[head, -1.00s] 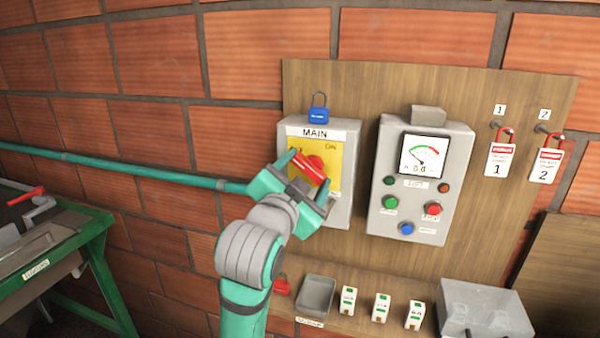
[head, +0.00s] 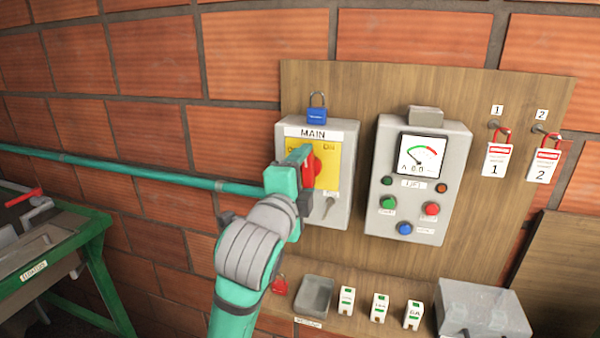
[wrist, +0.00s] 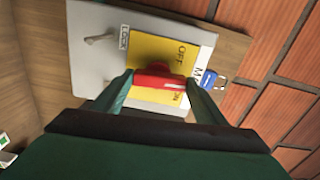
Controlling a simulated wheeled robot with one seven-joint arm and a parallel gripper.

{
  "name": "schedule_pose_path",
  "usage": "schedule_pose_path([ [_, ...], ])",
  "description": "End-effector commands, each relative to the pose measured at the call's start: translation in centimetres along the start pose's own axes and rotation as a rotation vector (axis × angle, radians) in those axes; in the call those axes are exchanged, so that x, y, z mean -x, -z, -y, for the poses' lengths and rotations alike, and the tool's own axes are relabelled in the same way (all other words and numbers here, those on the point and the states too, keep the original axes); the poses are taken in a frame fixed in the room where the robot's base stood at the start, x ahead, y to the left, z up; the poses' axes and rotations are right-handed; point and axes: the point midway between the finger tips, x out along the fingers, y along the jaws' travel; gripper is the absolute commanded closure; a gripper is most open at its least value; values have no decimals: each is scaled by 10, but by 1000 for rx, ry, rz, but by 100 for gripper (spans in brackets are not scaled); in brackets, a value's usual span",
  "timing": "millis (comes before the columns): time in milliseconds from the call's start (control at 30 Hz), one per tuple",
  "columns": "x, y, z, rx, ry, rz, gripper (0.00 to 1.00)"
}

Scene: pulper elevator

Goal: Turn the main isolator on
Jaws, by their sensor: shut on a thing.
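The main isolator (head: 340,205) is a grey box with a yellow plate, labelled MAIN, OFF and ON. Its red rotary handle (head: 316,170) stands about upright, between the OFF and ON marks. In the wrist view, the handle (wrist: 160,82) lies across the yellow plate (wrist: 165,55), its white-marked end toward the MAIN label. My gripper (head: 303,178) is shut on the handle, one finger at its upper end and one at its lower end. The fingers also show in the wrist view (wrist: 161,92). Part of the handle and OFF lettering is hidden behind my gripper in the head view.
A blue padlock (head: 317,115) sits on top of the isolator. A lift control box (head: 455,160) with a gauge and buttons is to its right. A grey tray (head: 315,297) and several small breakers (head: 380,307) are below.

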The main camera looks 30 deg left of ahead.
Motion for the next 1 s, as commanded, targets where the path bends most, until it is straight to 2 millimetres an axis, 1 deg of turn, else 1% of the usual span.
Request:
schedule_pose_path([
  [33, 2, -8, 5, -17, 12, 16, 57],
  [300, 2, -7, 6, -84, 14, 15, 57],
  [767, 2, -1, 6, -95, 16, 7, 57],
  [800, 2, -1, 6, -95, 16, 7, 25],
  [833, 2, -1, 6, -95, 15, 6, 18],
  [867, 1, 0, 6, -95, 14, 5, 16],
  [1000, 1, 1, 4, -94, 10, 1, 16],
])
